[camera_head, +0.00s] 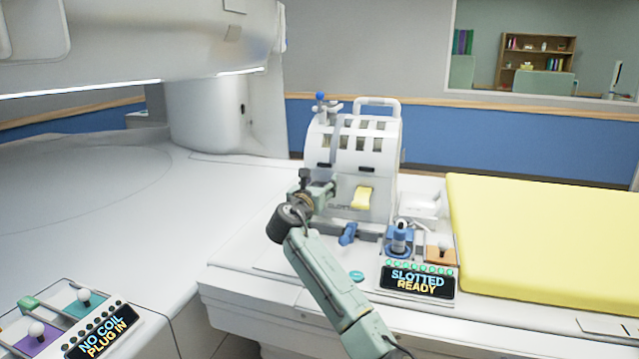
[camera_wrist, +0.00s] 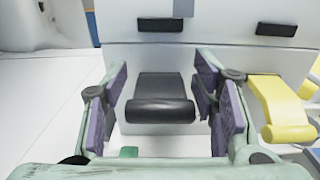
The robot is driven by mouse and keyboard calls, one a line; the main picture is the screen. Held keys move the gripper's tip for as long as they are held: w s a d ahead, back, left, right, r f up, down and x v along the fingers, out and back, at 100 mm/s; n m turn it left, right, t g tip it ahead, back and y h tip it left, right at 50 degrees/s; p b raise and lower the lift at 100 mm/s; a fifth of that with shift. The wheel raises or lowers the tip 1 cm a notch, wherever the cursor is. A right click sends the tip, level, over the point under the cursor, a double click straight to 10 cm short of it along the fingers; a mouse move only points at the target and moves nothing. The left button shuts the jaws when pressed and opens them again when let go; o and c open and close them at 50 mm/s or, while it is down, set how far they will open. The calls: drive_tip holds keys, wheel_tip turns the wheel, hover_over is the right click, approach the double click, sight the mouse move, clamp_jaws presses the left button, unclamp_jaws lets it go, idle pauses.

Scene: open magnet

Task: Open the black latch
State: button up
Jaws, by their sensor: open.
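The black latch (camera_wrist: 160,100) is on the front face of the white coil housing (camera_head: 352,150). In the wrist view it lies between the two purple-padded fingers of my gripper (camera_wrist: 163,110). The fingers are open, one on each side of the latch, with a gap to it on both sides. In the head view my gripper (camera_head: 316,188) is at the left front of the housing and hides the black latch. A yellow latch (camera_wrist: 277,108) is to the right of the black one, and it also shows in the head view (camera_head: 362,196).
Two dark slots (camera_wrist: 160,24) are on the housing above the latches. A blue connector (camera_head: 400,240) and a display reading SLOTTED READY (camera_head: 418,282) stand in front of the housing. A yellow pad (camera_head: 545,240) lies to the right. The white surface at left (camera_head: 120,200) is clear.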

drive_tip(key=shift+c, duration=0.3)
clamp_jaws()
idle(0.4)
